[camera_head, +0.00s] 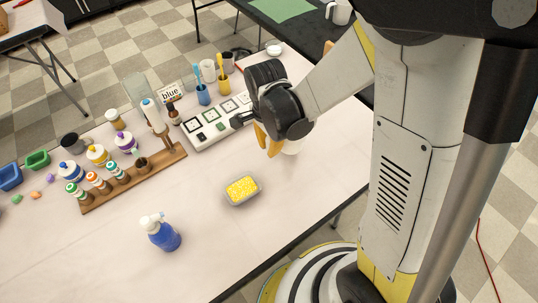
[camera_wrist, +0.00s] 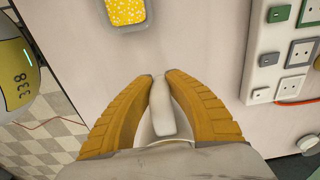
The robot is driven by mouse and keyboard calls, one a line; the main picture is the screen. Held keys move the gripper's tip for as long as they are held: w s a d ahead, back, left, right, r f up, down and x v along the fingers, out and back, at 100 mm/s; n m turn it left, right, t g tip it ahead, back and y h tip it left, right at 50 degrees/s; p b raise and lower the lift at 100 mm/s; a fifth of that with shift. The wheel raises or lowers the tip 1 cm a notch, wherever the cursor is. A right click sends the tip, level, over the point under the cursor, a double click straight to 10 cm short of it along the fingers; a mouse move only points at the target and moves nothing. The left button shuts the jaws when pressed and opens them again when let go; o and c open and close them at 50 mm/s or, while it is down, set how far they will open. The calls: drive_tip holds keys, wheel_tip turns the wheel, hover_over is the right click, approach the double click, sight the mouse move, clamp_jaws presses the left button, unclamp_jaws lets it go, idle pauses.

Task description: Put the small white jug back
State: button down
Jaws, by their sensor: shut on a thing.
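My gripper (camera_head: 272,145) is over the right part of the light table, its yellow fingers pointing down. The small white jug (camera_head: 292,146) shows only in part behind the fingers. In the wrist view the two fingers (camera_wrist: 160,82) are closed around a narrow white part of the jug (camera_wrist: 162,112), which looks like its handle. The rest of its body is mostly hidden by my gripper. I cannot tell whether the jug touches the table.
A soap dish with a yellow sponge (camera_head: 242,189) and a blue spray bottle (camera_head: 161,233) stand on the table (camera_head: 215,270). A socket panel (camera_head: 215,125) and wooden rack (camera_head: 135,180) lie left. Another white jug (camera_head: 340,12) and green mat (camera_head: 280,8) are on a dark table behind.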

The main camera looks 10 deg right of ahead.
wheel_tip(320, 180, down, 4)
drive_tip(key=shift+f+b, duration=0.1)
drive_tip(key=shift+b, duration=1.1)
drive_tip(key=c, duration=1.4)
unclamp_jaws()
